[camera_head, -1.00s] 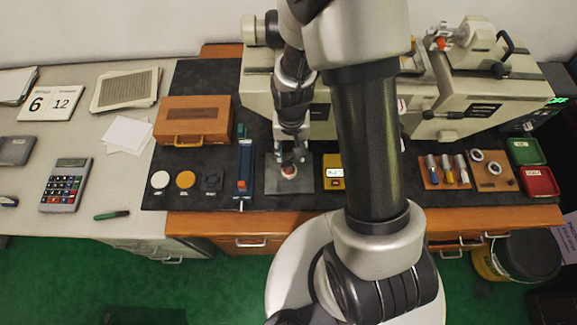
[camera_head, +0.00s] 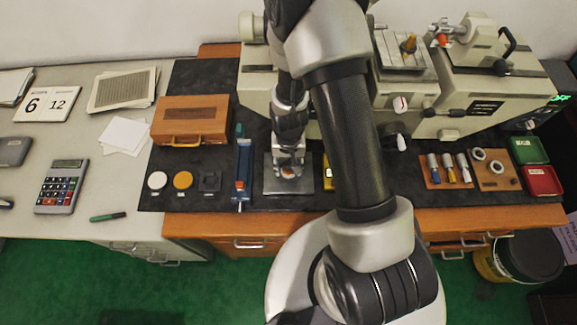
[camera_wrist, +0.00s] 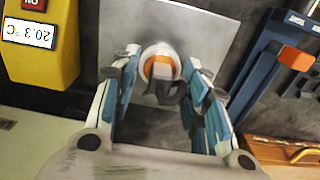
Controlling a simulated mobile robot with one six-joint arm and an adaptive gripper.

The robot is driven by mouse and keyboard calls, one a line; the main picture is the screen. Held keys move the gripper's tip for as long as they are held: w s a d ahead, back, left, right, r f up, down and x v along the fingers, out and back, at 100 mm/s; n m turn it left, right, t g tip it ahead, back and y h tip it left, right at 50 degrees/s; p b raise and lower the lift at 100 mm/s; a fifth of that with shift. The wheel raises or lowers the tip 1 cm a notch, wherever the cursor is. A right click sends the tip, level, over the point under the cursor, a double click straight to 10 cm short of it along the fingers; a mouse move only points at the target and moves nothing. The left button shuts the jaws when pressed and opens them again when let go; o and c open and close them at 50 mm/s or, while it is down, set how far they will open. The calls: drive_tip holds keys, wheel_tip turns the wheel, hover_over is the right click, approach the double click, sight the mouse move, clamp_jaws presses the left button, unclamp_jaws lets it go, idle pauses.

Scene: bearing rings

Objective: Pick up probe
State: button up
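A round white piece with an orange ring (camera_wrist: 160,64) and a dark grey part toward the camera is between my fingers in the wrist view; it appears to be the probe. It is over a grey metal plate (camera_wrist: 207,24), also seen in the head view (camera_head: 273,186). My gripper (camera_wrist: 160,70) is open, its pale and blue fingers on either side of the piece, with small gaps visible. In the head view my gripper (camera_head: 289,172) is low over the plate and mostly hides the piece. A yellow thermometer (camera_wrist: 45,65) reads 20.3 °C beside the plate.
A blue tool (camera_wrist: 262,75) with an orange part lies close on the other side of the plate. A wooden box (camera_head: 192,120) is behind left. A large machine (camera_head: 350,110) stands behind my arm. A wooden stand with rings (camera_head: 493,182) is farther right.

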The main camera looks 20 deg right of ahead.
clamp_jaws()
idle(0.3)
drive_tip(key=shift+r, duration=0.15)
